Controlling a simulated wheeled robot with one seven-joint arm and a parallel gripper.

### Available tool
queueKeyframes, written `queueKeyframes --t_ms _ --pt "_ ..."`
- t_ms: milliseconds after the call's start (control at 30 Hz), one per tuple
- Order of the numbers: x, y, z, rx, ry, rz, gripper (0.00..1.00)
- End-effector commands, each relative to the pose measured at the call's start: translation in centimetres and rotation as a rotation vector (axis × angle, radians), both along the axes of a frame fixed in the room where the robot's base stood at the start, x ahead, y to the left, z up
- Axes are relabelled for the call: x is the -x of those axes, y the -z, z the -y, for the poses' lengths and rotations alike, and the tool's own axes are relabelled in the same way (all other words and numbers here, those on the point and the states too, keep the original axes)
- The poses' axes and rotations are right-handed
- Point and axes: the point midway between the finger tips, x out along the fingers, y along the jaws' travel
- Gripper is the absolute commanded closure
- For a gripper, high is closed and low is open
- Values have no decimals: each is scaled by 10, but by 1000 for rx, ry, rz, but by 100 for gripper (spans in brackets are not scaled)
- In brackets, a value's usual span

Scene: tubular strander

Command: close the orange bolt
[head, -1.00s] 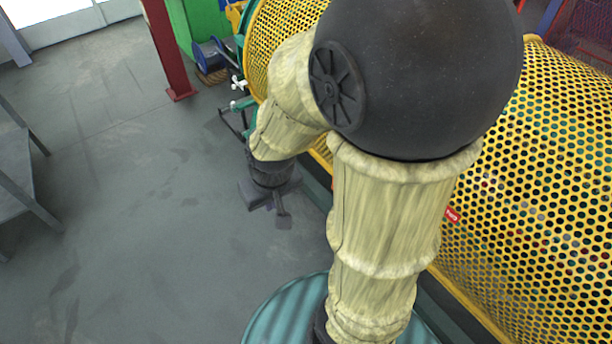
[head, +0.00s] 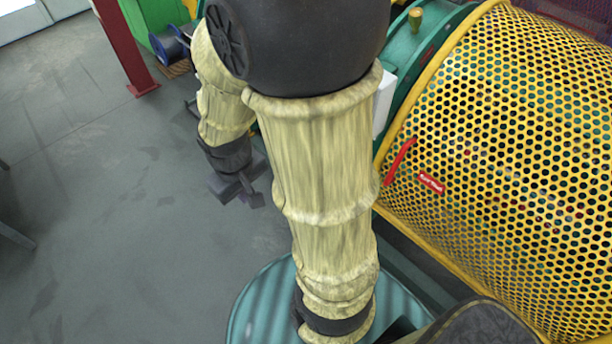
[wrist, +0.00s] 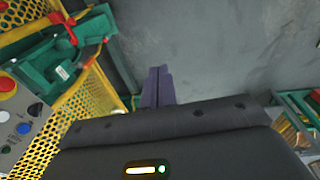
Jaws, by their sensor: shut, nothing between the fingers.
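My gripper (wrist: 158,88) is shut and empty, its two dark fingers together over bare grey floor in the wrist view. In the head view my gripper (head: 247,190) hangs over the floor, left of the yellow mesh guard (head: 500,150). An orange-red piece (wrist: 68,28) shows on the green machine frame at the upper left of the wrist view. It may be the orange bolt, but it is too small to tell its position. My gripper is clear of it, to its right. In the head view I cannot make out the bolt.
A control panel (wrist: 25,120) with a red button and several knobs stands left in the wrist view. A red handle (head: 400,162) and a red label (head: 431,183) are on the mesh guard. A red post (head: 124,45) stands at the back left.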

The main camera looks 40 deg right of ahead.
Motion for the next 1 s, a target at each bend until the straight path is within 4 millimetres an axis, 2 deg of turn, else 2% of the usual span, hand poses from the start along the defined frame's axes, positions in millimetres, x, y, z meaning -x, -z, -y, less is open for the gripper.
queueKeyframes --t_ms 33,100,200,400,567,733,900,1000 --pt "1 33 4 33 -50 -59 100" --pt "5 63 13 89 -126 -148 100" --pt "7 104 29 184 -242 -279 100" --pt "5 172 69 401 -465 -537 100" --pt "-10 217 101 603 -636 -728 100" --pt "-40 258 128 849 -809 -918 100" --pt "-82 294 141 1118 -968 -1076 100" --pt "-104 307 141 1250 -1034 -1136 100"
